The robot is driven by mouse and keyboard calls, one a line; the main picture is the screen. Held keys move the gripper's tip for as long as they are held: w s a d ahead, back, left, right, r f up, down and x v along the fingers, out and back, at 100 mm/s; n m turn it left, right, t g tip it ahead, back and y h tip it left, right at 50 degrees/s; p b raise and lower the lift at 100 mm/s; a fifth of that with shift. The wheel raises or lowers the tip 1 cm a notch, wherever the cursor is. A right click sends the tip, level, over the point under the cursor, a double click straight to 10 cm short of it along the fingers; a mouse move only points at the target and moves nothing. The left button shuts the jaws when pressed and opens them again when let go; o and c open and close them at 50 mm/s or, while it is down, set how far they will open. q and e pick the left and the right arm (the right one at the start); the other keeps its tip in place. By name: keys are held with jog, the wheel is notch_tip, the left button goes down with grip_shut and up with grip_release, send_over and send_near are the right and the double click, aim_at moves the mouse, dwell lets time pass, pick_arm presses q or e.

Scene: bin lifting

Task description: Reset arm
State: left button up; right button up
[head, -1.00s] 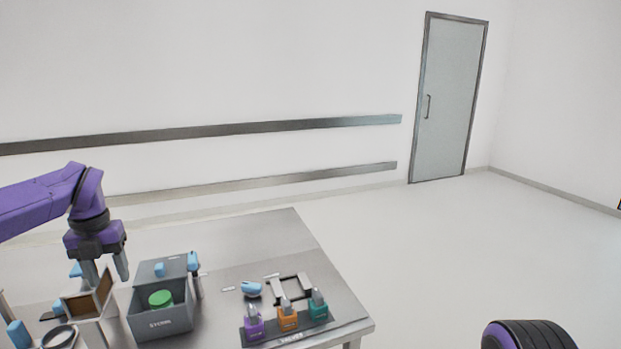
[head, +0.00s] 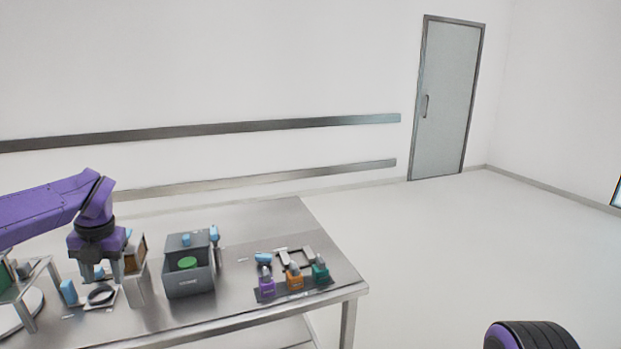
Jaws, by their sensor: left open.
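My left gripper (head: 104,268) hangs from the purple arm at the left of the head view, fingers pointing down over the metal table (head: 240,310). It is open, with a gap between its grey fingers. A grey bin (head: 189,282) with a green round item (head: 187,263) inside stands to the right of the gripper. Only a dark, purple-edged part of my right arm shows at the bottom right; its gripper is out of view.
A dark tray with purple (head: 267,288), orange (head: 295,281) and green (head: 320,272) blocks lies near the table's right end. A blue item and a dark ring (head: 101,295) lie at the left. The floor right of the table is clear, towards a grey door (head: 444,100).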

pick_arm(q)
jog(key=s+d+f+m+t+y, duration=0.2)
jog(key=d+f+m+t+y, duration=0.15)
jog(key=f+m, duration=0.75)
jog(key=s+d+f+m+t+y, duration=0.25)
jog(key=d+f+m, duration=0.25)
jog(key=f+m, duration=0.65)
jog(key=s+d+f+m+g+h, duration=0.1)
jog(key=s+d+f+m, duration=0.1)
jog(key=s+f, duration=0.4)
jog(key=s+d+f+m+g+h+b, duration=0.1)
jog(key=s+f+m, duration=0.4)
jog(key=s, duration=0.8)
jog(key=s+d+f+m+g+h, duration=0.1)
jog(key=s+d+f+m+h, duration=0.2)
jog(key=s+f, duration=0.4)
jog(key=s+d, duration=0.1)
jog(key=s, duration=0.2)
jog(key=shift+s+d+f+b, duration=0.3)
jog(key=shift+b, duration=0.1)
jog(key=shift+w, duration=0.1)
